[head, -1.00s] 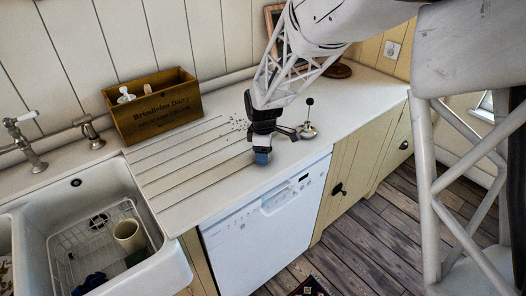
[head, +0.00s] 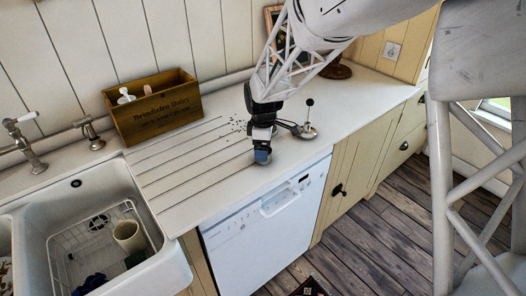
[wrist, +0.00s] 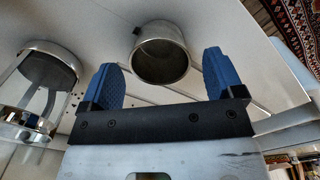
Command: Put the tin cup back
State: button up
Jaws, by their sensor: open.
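The tin cup (wrist: 160,54) is a grey metal cylinder in the wrist view, with its round open mouth toward the camera and a small dark part at its upper left. It shows between and just beyond the blue finger pads, with a gap to each. My gripper (head: 262,154) is open and empty, low over the right end of the draining grooves, near the counter's front edge. In the head view I cannot make out the cup; my gripper seems to hide it.
A glass and metal pot with a knobbed rod (head: 308,129) stands close right of my gripper; it also shows in the wrist view (wrist: 38,88). Dark specks lie behind the gripper. A wooden box (head: 153,108) and sink (head: 172,270) are left.

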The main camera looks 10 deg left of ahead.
notch_tip(320, 180, up, 9)
jog(key=shift+r, duration=0.2)
dwell(0.3)
dwell(0.4)
jog(key=shift+d, duration=0.1)
jog(key=s+d+r+m+t, duration=0.1)
jog(key=s+d+r+m, duration=0.3)
jog(key=s+d, duration=0.35)
jog(key=s+d+r+m, duration=0.4)
jog(key=s+d, duration=0.2)
jog(key=d, duration=0.2)
jog(key=s+d+m, duration=0.5)
jog(key=s, duration=0.5)
jog(key=s+d+m+t, duration=0.1)
jog(key=s+d+m, duration=0.4)
jog(key=s, duration=0.5)
jog(key=shift+s+d+f+t, duration=0.3)
jog(key=shift+d+f, duration=0.1)
jog(key=shift+d, duration=0.2)
